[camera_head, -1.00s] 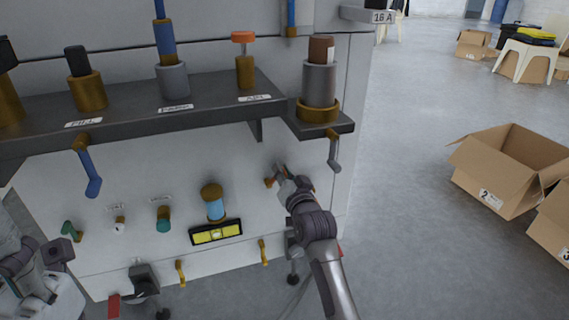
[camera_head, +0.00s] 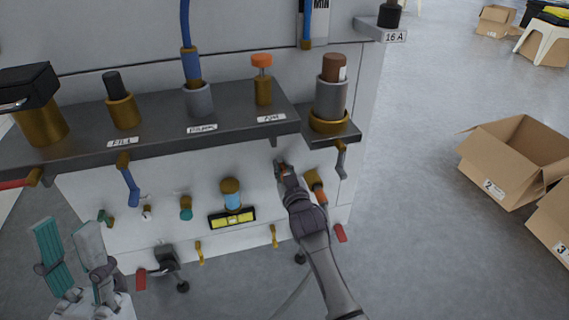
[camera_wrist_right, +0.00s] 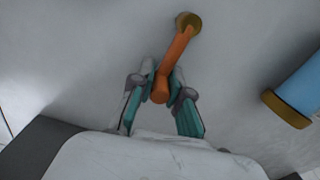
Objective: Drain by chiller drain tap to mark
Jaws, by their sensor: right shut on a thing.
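My right gripper (camera_wrist_right: 160,95) is shut on an orange tap handle (camera_wrist_right: 178,60), whose brass pivot (camera_wrist_right: 187,22) is on the white panel. In the head view my right gripper (camera_head: 284,170) is at the panel below the dark shelf, and its fingertips are hard to make out. A brass fitting with an orange-brown end (camera_head: 316,187) shows just to its right. The sight glass with light blue in it (camera_head: 232,201) is to its left; it also shows in the right wrist view (camera_wrist_right: 300,90). My left gripper (camera_head: 67,254) is open and empty at the lower left.
A yellow, black-framed plate (camera_head: 232,218) is under the sight glass. The dark shelf (camera_head: 160,134) holds brass and grey fittings. A blue lever (camera_head: 130,187) hangs below it. Cardboard boxes (camera_head: 512,170) stand right, with clear floor between.

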